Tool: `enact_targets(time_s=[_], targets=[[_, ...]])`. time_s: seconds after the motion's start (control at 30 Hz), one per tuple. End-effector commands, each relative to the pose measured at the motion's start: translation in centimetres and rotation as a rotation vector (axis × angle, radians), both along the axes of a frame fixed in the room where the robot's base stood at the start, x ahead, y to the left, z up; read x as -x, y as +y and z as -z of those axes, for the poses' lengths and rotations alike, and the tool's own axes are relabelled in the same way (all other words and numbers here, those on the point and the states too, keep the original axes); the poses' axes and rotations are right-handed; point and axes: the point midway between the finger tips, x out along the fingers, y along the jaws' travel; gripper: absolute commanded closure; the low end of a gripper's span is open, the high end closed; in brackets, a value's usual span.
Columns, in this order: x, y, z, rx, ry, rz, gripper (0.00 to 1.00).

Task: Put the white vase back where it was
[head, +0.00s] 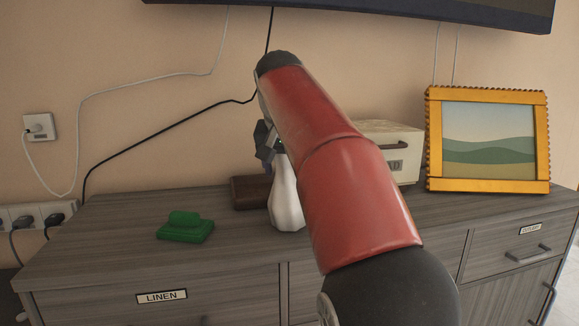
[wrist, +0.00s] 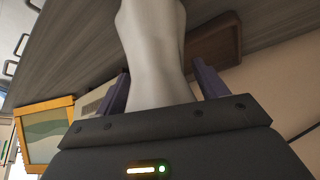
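The white vase (head: 286,200) stands upright on the wooden dresser (head: 110,235), partly hidden in the head view by my red arm. In the wrist view, the vase (wrist: 153,45) fills the middle, with its narrow neck between the two fingers of my gripper (wrist: 160,72). The fingers are spread on either side of the neck. A narrow gap shows beside the neck near the fingertips. Contact at the flared mouth is hard to make out. In the head view my gripper (head: 268,142) is at the top of the vase, mostly behind the arm.
A dark brown box (head: 250,192) lies just behind and left of the vase. A green object (head: 185,228) is on the left. A cream box (head: 392,135) and a gold-framed picture (head: 487,150) stand on the right. Cables and sockets are on the wall.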

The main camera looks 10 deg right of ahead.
Motion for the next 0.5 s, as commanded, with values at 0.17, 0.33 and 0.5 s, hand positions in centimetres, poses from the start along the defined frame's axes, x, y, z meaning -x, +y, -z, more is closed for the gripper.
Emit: enact_targets(time_s=[0.17, 0.33, 0.5], targets=[[0.0, 0.0, 0.0, 0.0, 0.0, 0.0, 0.19], [0.0, 0.0, -0.1, 0.0, 0.0, 0.0, 0.19], [0.6, 0.3, -1.7, -0.001, -0.003, -0.001, 0.19]])
